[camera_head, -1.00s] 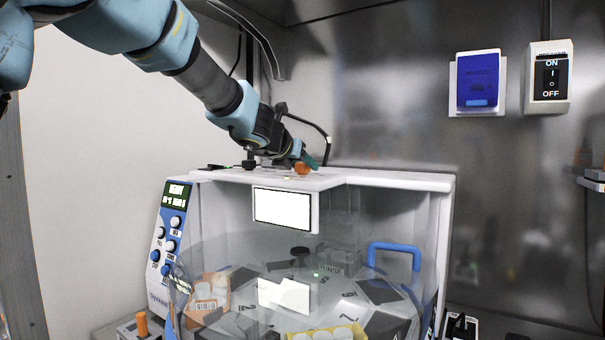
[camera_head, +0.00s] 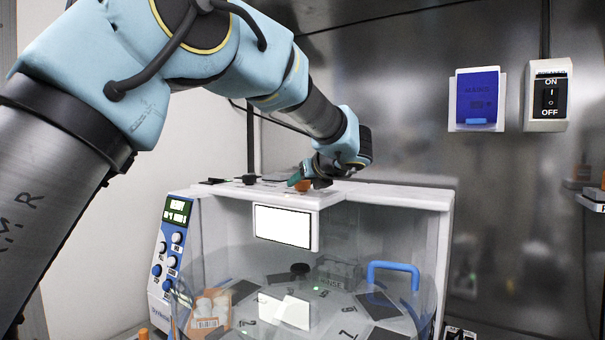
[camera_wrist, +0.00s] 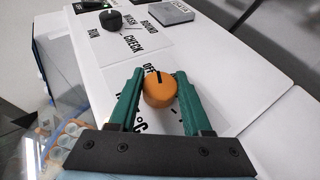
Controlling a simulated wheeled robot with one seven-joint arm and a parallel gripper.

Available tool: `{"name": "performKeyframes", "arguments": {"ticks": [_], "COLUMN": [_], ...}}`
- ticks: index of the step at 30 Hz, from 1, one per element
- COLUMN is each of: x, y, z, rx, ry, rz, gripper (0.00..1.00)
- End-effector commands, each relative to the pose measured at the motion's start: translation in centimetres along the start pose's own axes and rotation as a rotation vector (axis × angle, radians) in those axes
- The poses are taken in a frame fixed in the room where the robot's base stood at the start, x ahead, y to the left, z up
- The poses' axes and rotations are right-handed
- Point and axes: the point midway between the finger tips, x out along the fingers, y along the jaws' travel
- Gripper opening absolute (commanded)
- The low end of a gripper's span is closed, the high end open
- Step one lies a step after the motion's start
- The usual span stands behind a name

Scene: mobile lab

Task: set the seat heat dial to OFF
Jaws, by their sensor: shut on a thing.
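The orange seat heat dial (camera_wrist: 158,92) is a round knob with a black pointer line. It sits on the white top of the machine. In the wrist view the line lies at the dial's far edge, beside the partly hidden OFF print (camera_wrist: 150,69). My gripper (camera_wrist: 160,88) has green fingers on both sides of the dial and is shut on it. Part of a °C print shows between the fingers; other marks are hidden. In the head view the dial (camera_head: 302,186) is small, beside my green fingertip.
A black knob (camera_wrist: 110,19) with RUN, CHECK and WASH prints stands farther along the top, near a grey box (camera_wrist: 170,11). Below is a clear-fronted carousel with a blue handle (camera_head: 394,266). An ON/OFF switch (camera_head: 549,96) and a blue panel (camera_head: 477,98) are on the wall.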

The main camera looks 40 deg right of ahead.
Motion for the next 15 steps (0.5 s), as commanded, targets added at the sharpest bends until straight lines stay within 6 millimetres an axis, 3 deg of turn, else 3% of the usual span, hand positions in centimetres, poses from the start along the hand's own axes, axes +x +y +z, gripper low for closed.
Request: {"name": "performKeyframes", "arguments": {"ticks": [15], "x": [-0.01], "y": [0.05], "z": [0.26], "rx": [-0.051], "ry": [-0.005], "rz": [0.119], "gripper": [0.00]}}
